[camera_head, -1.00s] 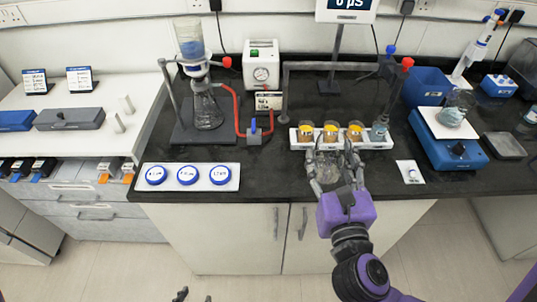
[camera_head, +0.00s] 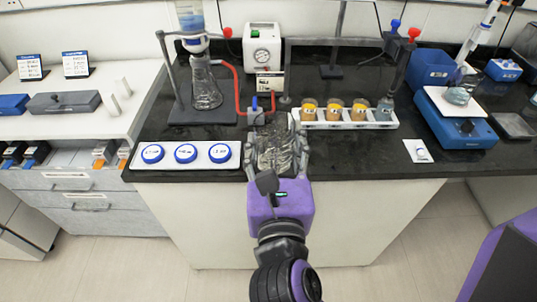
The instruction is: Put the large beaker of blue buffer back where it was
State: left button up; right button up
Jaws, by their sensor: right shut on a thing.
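My right gripper (camera_head: 276,150), purple at its base, is shut on a large glass beaker (camera_head: 277,158), with a finger on each side. The beaker looks clear, and I see no blue liquid in it. It is at the bench's front, between the white strip of blue-rimmed discs and the rack of cups. Whether it touches the bench top, I cannot tell. Blue liquid shows in the funnel (camera_head: 190,18) of the filter stand at the back left. My left gripper is not in view.
The disc strip (camera_head: 184,155) lies to the left. The white rack (camera_head: 350,125) with amber cups is close on the right. A red hose (camera_head: 238,95) runs behind the beaker. A blue balance (camera_head: 455,130) holds a small vessel. Dark bench (camera_head: 350,165) in front of the rack is clear.

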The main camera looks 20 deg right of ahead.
jog(key=shift+s, duration=0.1)
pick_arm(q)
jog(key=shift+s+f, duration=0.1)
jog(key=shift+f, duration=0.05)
pick_arm(e)
jog(key=shift+d, duration=0.1)
